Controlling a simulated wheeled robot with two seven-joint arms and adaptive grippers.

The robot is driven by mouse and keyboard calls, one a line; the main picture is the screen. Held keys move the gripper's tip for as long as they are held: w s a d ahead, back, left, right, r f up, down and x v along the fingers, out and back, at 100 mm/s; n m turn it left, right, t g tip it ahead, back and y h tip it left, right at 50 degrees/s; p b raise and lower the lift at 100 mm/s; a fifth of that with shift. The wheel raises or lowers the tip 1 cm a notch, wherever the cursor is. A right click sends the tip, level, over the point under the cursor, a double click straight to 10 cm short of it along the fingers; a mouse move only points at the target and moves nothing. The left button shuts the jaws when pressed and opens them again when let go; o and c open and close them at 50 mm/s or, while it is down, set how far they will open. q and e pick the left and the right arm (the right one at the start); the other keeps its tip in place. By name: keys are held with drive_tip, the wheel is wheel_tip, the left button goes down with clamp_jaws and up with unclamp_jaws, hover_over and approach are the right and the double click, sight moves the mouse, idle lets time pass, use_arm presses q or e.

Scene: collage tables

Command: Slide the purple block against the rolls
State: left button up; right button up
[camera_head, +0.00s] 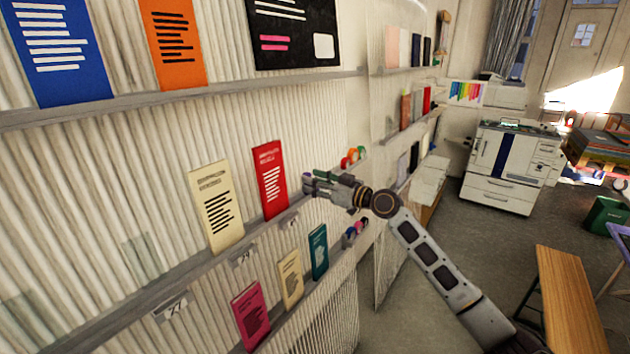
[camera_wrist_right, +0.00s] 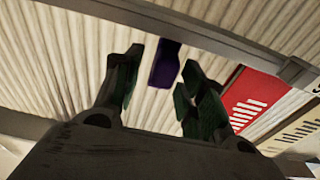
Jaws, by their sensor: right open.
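The purple block (camera_wrist_right: 166,63) shows in the right wrist view, standing against the ribbed wall beside the shelf ledge (camera_wrist_right: 205,32). My right gripper (camera_wrist_right: 162,66) is open, with the block seen between its fingertips; I cannot tell whether they touch it. In the head view my right gripper (camera_head: 313,183) is at the middle shelf, just right of the red booklet (camera_head: 270,180), and the block is hidden there. Small round coloured things that look like rolls (camera_head: 353,156) sit farther along that shelf. Similar ones (camera_head: 355,231) sit on the lower shelf. My left gripper is out of view.
A cream booklet (camera_head: 216,206) stands left of the red one. Pink (camera_head: 251,315), cream (camera_head: 290,278) and teal (camera_head: 318,252) booklets stand on the lower shelf. A wooden bench (camera_head: 568,300) and a white copier (camera_head: 508,165) are at the right, with open floor before them.

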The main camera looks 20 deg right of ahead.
idle(0.3)
clamp_jaws()
drive_tip(key=shift+w+d, duration=0.1)
drive_tip(key=shift+w, duration=0.05)
